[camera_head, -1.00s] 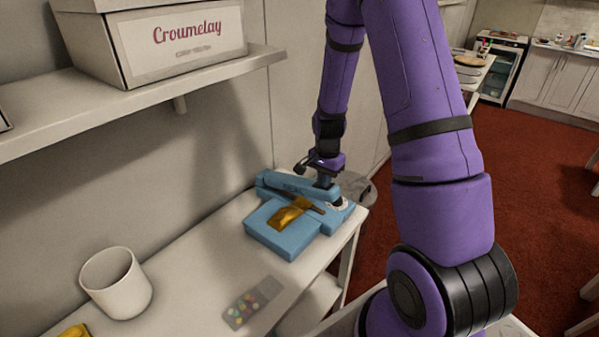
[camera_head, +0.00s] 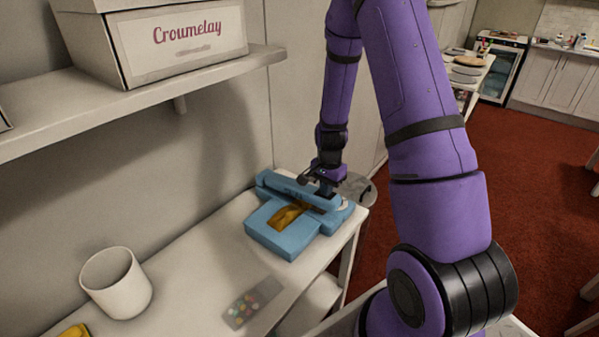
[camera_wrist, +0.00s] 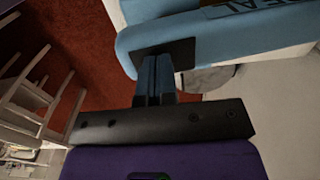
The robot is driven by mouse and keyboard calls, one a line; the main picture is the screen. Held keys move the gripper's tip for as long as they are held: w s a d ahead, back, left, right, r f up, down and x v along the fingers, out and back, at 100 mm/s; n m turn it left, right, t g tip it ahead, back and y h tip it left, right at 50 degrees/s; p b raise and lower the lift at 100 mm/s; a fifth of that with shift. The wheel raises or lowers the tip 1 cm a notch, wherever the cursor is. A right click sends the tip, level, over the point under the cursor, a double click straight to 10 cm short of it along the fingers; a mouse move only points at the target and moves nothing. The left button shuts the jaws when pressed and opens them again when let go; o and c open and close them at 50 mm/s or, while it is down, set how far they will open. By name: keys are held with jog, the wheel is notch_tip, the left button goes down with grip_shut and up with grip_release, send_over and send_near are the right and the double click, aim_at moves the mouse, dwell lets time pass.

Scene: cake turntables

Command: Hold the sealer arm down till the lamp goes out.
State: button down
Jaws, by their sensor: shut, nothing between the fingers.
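The blue sealer stands near the far right end of the white counter. Its long arm (camera_head: 282,184) lies low and nearly level over the blue base (camera_head: 280,240). A gold packet (camera_head: 287,217) lies on the base, its far end reaching under the arm. My gripper (camera_head: 326,193) is shut and empty, with its fingertips down on the right end of the arm. In the wrist view the shut blue fingers (camera_wrist: 155,68) meet a dark pad on the sealer arm (camera_wrist: 225,43), which bears part of the lettering "SEAL". I cannot make out a lamp in either view.
A white mug (camera_head: 118,284) and a clear packet of coloured sweets (camera_head: 253,303) are on the counter's near part. A shelf (camera_head: 130,105) with a labelled box (camera_head: 185,42) juts out above. A round grey bin (camera_head: 360,188) stands beyond the counter's right end.

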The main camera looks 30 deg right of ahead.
jog(key=shift+f, duration=0.15)
jog(key=shift+s+d+f, duration=0.1)
jog(key=shift+s+f, duration=0.05)
jog(key=shift+f, duration=0.55)
jog(key=shift+s+f, duration=0.1)
jog(key=shift+f, duration=0.6)
jog(key=shift+r, duration=0.1)
dwell(2.2)
notch_tip(320, 180, up, 16)
dwell(1.4)
dwell(0.3)
